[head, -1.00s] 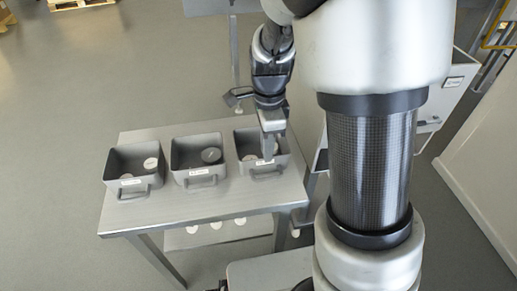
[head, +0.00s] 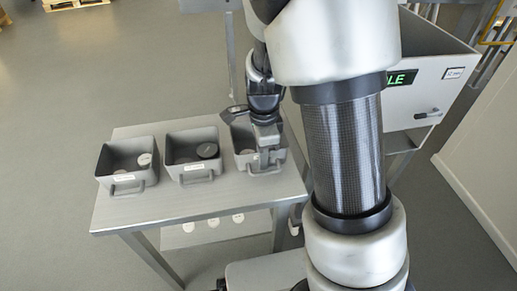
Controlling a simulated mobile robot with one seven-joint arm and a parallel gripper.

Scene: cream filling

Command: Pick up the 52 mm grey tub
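Three grey bins stand in a row on a steel table: a left bin (head: 103,172), a middle bin (head: 170,160) and a right bin (head: 237,140). The left bin holds a light-lidded tub (head: 144,160). The middle bin holds a dark-lidded tub (head: 207,150). A pale round tub (head: 247,153) shows partly in the right bin. The bin labels are too small to read, so I cannot tell which tub is the 52 mm grey one. My gripper (head: 268,158) points down at the right bin, near its front wall. Its fingertips are too hidden to show whether they hold anything.
The steel table (head: 200,205) has bare room in front of the bins. Several white discs (head: 213,221) show on its lower shelf. A grey cabinet (head: 432,85) with a green display stands at the right, beyond my arm.

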